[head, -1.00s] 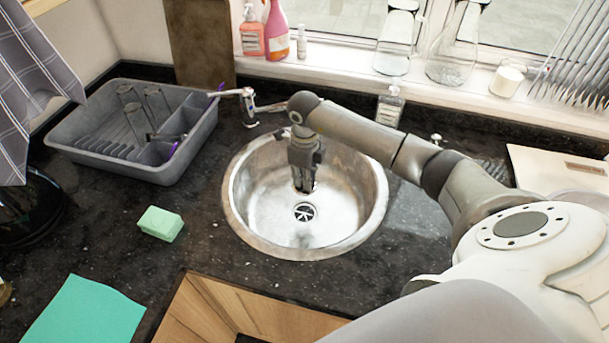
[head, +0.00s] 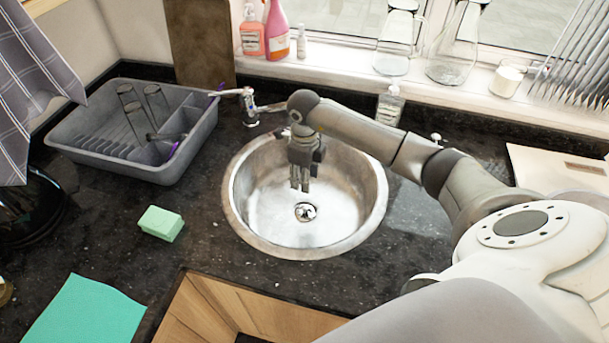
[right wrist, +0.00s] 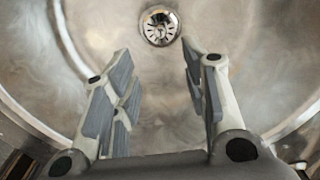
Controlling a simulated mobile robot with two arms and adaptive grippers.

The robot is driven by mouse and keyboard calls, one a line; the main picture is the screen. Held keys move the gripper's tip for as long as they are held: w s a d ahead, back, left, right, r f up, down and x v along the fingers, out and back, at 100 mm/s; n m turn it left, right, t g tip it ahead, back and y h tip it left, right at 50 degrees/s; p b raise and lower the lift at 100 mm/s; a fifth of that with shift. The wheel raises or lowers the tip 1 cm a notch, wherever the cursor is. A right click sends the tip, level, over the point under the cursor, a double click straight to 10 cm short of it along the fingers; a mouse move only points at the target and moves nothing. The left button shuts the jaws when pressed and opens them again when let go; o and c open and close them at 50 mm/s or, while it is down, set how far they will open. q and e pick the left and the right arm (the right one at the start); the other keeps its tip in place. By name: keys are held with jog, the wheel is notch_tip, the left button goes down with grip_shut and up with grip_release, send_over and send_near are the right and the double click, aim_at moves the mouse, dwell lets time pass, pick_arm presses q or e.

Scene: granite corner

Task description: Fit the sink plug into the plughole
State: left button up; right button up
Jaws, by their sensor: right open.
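The round metal sink (head: 352,190) is set in the dark counter. At its bottom, a small shiny slotted metal piece, apparently the sink plug (head: 308,212), lies at the plughole (head: 297,212). It also shows in the right wrist view (right wrist: 161,31), beyond my fingertips, with dark slots around its middle. I cannot tell whether it sits flush or slightly off-centre. My right gripper (head: 300,187) points down into the sink, above and behind the plughole. In the right wrist view its fingers (right wrist: 155,50) are apart with nothing between them. My left gripper is not in view.
A tap (head: 250,107) stands behind the sink. A grey dish rack (head: 115,165) with glasses is at left, a green sponge (head: 160,223) left of the sink. A soap bottle (head: 389,105) stands behind my right arm. The counter left of the sink has free room.

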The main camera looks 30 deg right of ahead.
notch_tip(320, 180, up, 7)
jog(key=p, duration=0.3)
jog(key=shift+f+p, duration=0.2)
jog(key=shift+p, duration=0.1)
